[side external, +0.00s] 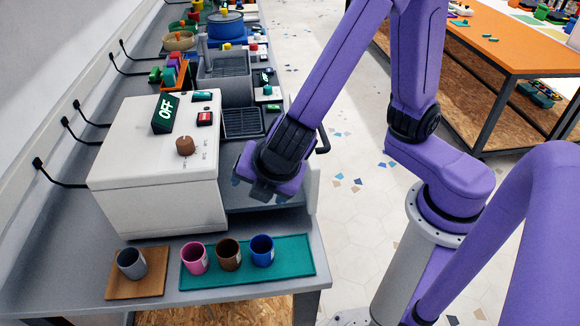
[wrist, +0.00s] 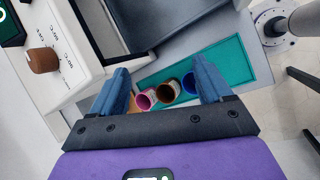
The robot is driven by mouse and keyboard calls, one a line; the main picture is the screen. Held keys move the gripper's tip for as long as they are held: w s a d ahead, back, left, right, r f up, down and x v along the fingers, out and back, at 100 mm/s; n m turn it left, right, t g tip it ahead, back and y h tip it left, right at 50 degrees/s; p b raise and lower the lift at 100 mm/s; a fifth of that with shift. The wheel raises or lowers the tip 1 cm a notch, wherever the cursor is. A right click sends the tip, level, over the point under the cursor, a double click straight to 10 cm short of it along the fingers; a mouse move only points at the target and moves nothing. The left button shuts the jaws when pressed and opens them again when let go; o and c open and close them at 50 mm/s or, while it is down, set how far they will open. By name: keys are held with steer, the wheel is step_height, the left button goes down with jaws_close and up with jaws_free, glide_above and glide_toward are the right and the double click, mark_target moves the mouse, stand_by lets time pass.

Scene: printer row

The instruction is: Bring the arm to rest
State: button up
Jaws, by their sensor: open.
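My gripper (side external: 260,192) hangs beside the right side of the white machine (side external: 160,205), above the grey table (side external: 60,270). In the wrist view, the blue fingers of my gripper (wrist: 163,80) stand wide apart. Nothing is held between them; the cups seen there lie farther off. My purple arm reaches in from the right and bends down to the machine. The fingertips are mostly hidden under the hand in the side view.
A pink cup (side external: 194,258), a brown cup (side external: 229,254) and a blue cup (side external: 262,251) stand on a teal mat (side external: 300,262). A grey cup (side external: 132,264) stands on a brown mat (side external: 115,289). The machine has an OFF sign (side external: 166,112) and brown knob (side external: 185,145).

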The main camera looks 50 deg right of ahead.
steer(key=s+d+r+m+g+y, duration=0.1)
steer(key=s+d+m+g, duration=0.1)
steer(key=s+d+m, duration=0.3)
steer(key=s+d+r+m+g+y, duration=0.1)
steer(key=s+d+r+m+g, duration=0.1)
steer(key=s+d, duration=0.6)
steer(key=d+m+g, duration=0.1)
steer(key=d+m, duration=0.1)
steer(key=shift+d+r+m+y, duration=0.15)
steer(key=shift+r+m+y, duration=0.15)
steer(key=shift+m, duration=0.1)
